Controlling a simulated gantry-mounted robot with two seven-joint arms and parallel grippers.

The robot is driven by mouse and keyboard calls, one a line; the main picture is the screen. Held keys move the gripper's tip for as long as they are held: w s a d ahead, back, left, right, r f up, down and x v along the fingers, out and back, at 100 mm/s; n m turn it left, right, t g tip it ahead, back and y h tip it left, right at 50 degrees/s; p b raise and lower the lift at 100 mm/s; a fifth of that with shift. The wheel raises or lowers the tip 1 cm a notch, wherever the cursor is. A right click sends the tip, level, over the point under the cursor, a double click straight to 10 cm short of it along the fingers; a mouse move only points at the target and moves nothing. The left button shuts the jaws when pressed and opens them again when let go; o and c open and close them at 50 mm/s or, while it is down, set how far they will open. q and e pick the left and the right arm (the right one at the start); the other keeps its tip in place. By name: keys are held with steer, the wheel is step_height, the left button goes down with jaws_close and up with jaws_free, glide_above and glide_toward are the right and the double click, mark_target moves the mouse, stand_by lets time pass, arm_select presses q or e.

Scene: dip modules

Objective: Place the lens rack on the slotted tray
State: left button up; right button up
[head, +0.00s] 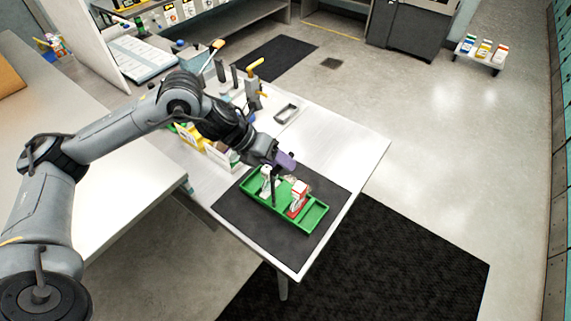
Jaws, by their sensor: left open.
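A long green tray (314,216) with divided compartments lies on a dark mat on the white table; it looks like the slotted tray. A white and red item (299,196) stands in its middle part. A smaller pale item (266,184) is at its left part, partly hidden by my gripper. I cannot tell for sure which item is the lens rack. My left gripper (273,183) is open and reaches down over the left half of the tray, close to the pale item. A purple block (286,160) shows beside the gripper; whether they touch is unclear. My right gripper is not in view.
The dark mat (235,208) has bare room around the tray. Yellow and white boxes (220,154) stand left of the mat. Behind are a grey rectangular frame (287,113) and an upright tool with a yellow top (253,86). The table's right side is clear.

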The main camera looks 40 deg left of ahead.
arm_select(q)
steer(key=v, duration=0.9)
steer(key=shift+d, duration=0.2)
